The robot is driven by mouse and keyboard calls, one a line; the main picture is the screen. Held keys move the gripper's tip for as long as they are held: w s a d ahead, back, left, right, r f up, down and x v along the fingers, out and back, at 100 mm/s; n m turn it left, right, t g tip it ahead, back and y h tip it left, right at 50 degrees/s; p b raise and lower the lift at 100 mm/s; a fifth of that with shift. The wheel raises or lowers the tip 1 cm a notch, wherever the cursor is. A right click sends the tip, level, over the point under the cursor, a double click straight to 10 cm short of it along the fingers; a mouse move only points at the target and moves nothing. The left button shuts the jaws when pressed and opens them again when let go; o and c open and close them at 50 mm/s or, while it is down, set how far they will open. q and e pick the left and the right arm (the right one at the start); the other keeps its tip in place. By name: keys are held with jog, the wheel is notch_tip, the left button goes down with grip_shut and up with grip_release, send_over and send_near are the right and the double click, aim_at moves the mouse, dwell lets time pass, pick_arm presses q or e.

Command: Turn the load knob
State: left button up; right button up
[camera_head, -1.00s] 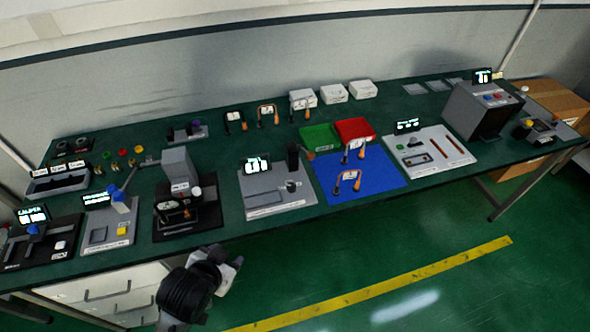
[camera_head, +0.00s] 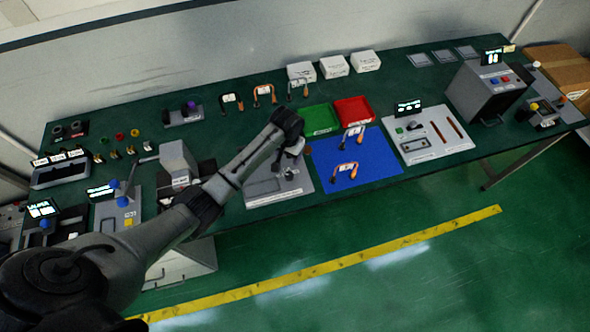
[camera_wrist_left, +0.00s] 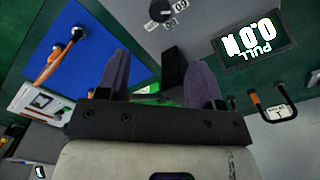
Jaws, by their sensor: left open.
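The load knob (camera_wrist_left: 165,11) is a dark round dial with white number marks beside it. It sits on the grey pull tester panel (camera_wrist_left: 135,22), at the top of the left wrist view. The tester's screen (camera_wrist_left: 252,45) reads 0.0 N and PULL, upside down. A dark upright post (camera_wrist_left: 173,70) of the tester shows between the fingers. My left gripper (camera_wrist_left: 158,75) is open and empty, apart from the knob. In the head view my left gripper (camera_head: 294,148) hangs over the back of the tester panel (camera_head: 270,198), and its wrist hides the tester's screen. My right gripper is not in view.
A blue mat (camera_head: 372,171) with orange-handled leads lies right of the tester. Green (camera_head: 320,120) and red (camera_head: 354,111) trays stand behind it. A grey machine (camera_head: 178,161) stands to the left, close to my arm. Several wire leads stand along the back.

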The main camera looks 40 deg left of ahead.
aim_at(289, 175)
pick_arm(q)
notch_tip(289, 175, down, 12)
jog(key=shift+b, duration=0.75)
jog(key=shift+f, duration=0.7)
jog(key=c, duration=0.9)
